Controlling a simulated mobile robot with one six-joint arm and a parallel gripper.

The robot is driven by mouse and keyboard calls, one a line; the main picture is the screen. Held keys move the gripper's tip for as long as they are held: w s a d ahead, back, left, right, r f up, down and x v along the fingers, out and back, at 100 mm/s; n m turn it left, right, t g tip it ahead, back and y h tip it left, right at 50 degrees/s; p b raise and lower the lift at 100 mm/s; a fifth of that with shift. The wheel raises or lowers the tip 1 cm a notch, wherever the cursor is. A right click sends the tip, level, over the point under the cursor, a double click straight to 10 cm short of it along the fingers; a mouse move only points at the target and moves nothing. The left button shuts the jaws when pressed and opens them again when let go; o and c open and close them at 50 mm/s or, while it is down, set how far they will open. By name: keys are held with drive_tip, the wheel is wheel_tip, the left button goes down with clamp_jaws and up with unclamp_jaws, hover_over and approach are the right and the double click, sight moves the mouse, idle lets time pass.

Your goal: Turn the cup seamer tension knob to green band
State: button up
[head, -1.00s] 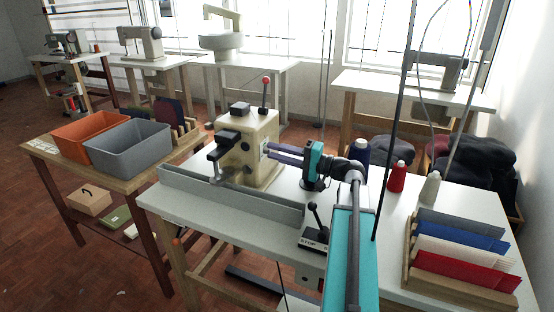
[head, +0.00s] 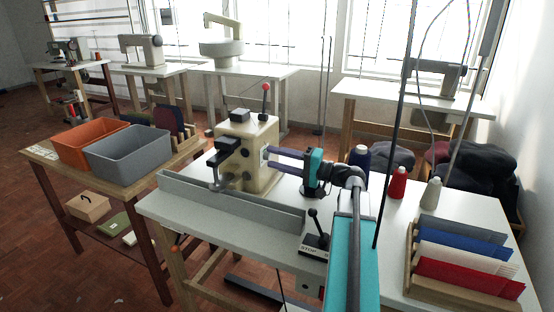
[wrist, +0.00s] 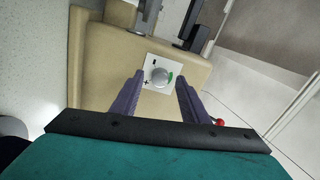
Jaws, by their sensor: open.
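The cup seamer (head: 262,135) is a cream machine on the white table, with a red-topped lever above. My gripper (head: 272,158) is open in front of that side. I cannot tell which way the knob points.
A long grey rail (head: 230,203) runs along the table's front. A stop-marked lever box (head: 314,243) stands below my arm. Thread cones (head: 397,183) and a rack of coloured panels (head: 462,255) are at the right. Orange (head: 88,143) and grey bins (head: 128,153) stand left.

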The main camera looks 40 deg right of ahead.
drive_tip(key=v, duration=1.3)
drive_tip(key=shift+s+d+p, duration=0.2)
drive_tip(key=shift+s+p, duration=0.1)
drive_tip(key=shift+s, duration=0.05)
